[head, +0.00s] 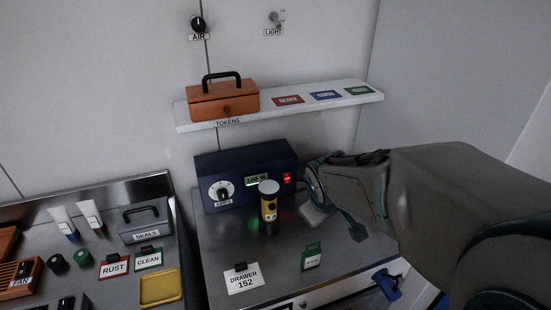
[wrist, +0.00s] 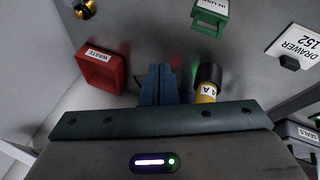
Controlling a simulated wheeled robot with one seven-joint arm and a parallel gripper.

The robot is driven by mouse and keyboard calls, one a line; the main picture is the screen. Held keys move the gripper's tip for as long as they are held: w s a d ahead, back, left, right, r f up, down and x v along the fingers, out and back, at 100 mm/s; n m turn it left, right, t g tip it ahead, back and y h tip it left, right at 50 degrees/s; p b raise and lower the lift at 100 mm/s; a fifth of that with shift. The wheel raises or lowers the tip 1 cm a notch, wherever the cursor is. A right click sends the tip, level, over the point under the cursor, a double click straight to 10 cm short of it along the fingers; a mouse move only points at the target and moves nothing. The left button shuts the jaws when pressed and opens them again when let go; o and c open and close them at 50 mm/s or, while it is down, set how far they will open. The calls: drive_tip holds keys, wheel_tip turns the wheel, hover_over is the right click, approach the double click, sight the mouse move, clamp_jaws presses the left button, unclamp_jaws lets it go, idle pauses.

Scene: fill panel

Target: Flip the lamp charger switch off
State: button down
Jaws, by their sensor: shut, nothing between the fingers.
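The lamp charger (head: 247,180) is a dark blue box at the back of the counter, with a green display reading about 100 %. Its red switch (head: 286,178) is lit, at the right of the front face. The yellow and black lamp (head: 268,212) stands upright before the charger; it also shows in the wrist view (wrist: 207,84). My gripper (head: 310,184) is just right of the switch, close to the charger's right end. In the wrist view its fingers (wrist: 158,82) are together and empty. I cannot tell whether they touch the charger; the switch is hidden there.
A shelf (head: 360,94) with an orange tokens box (head: 222,102) hangs above the charger. A green tag (head: 312,256) and a drawer card (head: 243,279) stand forward on the counter. A red waste bin (wrist: 101,72) shows in the wrist view.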

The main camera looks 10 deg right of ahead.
sight(287, 178)
drive_tip(key=w+a+f+n+t+y, duration=0.1)
drive_tip(key=w+a+f+n, duration=0.1)
drive_tip(key=w+f+n, duration=0.4)
drive_tip(key=w, duration=0.4)
drive_tip(key=shift+n+t+y, duration=0.3)
drive_tip(key=shift+n+t, duration=0.1)
drive_tip(key=shift+f, duration=0.1)
drive_tip(key=shift+w+a+f+b, duration=0.3)
drive_tip(key=shift+w+b, duration=0.05)
drive_tip(key=shift+w, duration=1.05)
drive_tip(key=shift+w+a+f+b, duration=0.25)
drive_tip(key=shift+w+a+b, duration=0.1)
drive_tip(key=shift+w, duration=1.1)
drive_tip(key=shift+w+a+f+b, duration=0.25)
drive_tip(key=shift+w+f+b, duration=0.1)
drive_tip(key=shift+w, duration=1.05)
drive_tip(key=shift+w, duration=0.15)
drive_tip(key=shift+w, duration=0.25)
drive_tip(key=shift+w+a+f, duration=0.1)
drive_tip(key=shift+w+a, duration=0.05)
drive_tip(key=shift+w, duration=0.2)
drive_tip(key=shift+s+d, duration=0.2)
drive_tip(key=shift+s, duration=0.6)
